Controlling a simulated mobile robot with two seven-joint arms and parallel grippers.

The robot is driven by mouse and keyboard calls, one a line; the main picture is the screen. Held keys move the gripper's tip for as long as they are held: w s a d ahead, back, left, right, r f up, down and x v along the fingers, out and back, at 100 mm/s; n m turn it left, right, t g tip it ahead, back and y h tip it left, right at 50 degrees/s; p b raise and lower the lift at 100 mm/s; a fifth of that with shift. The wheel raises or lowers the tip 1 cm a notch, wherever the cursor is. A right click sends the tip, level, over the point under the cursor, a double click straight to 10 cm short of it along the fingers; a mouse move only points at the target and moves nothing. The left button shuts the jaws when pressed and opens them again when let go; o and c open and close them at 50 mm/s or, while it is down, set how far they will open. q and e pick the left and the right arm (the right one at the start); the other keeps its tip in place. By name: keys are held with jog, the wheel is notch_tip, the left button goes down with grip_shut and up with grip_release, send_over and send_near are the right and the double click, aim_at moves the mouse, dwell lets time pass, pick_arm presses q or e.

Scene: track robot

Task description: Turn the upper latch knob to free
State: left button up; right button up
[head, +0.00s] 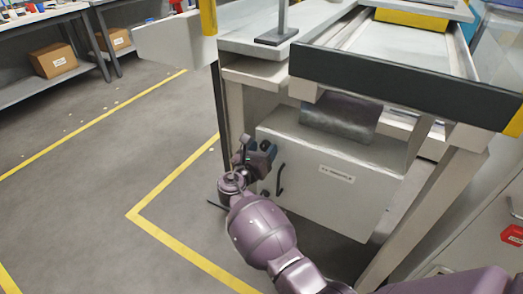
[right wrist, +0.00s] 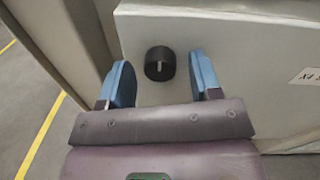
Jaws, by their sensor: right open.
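The upper latch knob (right wrist: 160,63) is round and black with a pale, roughly upright mark on its face. It sits on the pale cabinet door (head: 330,195), near the door's left edge. My right gripper (right wrist: 161,82) is open, its blue fingers to the left and right of the knob with a gap on each side. In the head view my right gripper (head: 259,157) is at the upper left of the door and largely covers the knob area. A small dark lower knob (head: 265,192) shows below it. My left gripper is out of view.
A black handle (head: 281,179) stands out from the door just right of my right gripper. A dark-edged bench drawer (head: 400,88) overhangs the cabinet. A table leg (head: 235,110) stands left of the cabinet. The floor to the left, with yellow lines, is open.

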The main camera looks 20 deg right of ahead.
jog(key=c, duration=0.9)
jog(key=shift+c, duration=0.2)
jog(key=shift+m, duration=0.3)
jog(key=m, duration=0.3)
jog(key=shift+f+m+b, duration=0.1)
jog(key=shift+m+b, duration=0.2)
jog(key=shift+m, duration=0.1)
jog(key=m+b, duration=0.1)
jog(key=m, duration=0.3)
jog(key=shift+f+m, duration=0.15)
jog(key=shift+m, duration=0.15)
jog(key=m+b, duration=0.1)
jog(key=m, duration=0.4)
jog(key=shift+m+h, duration=0.3)
jog(key=shift+m+b, duration=0.8)
jog(key=shift+m, duration=1)
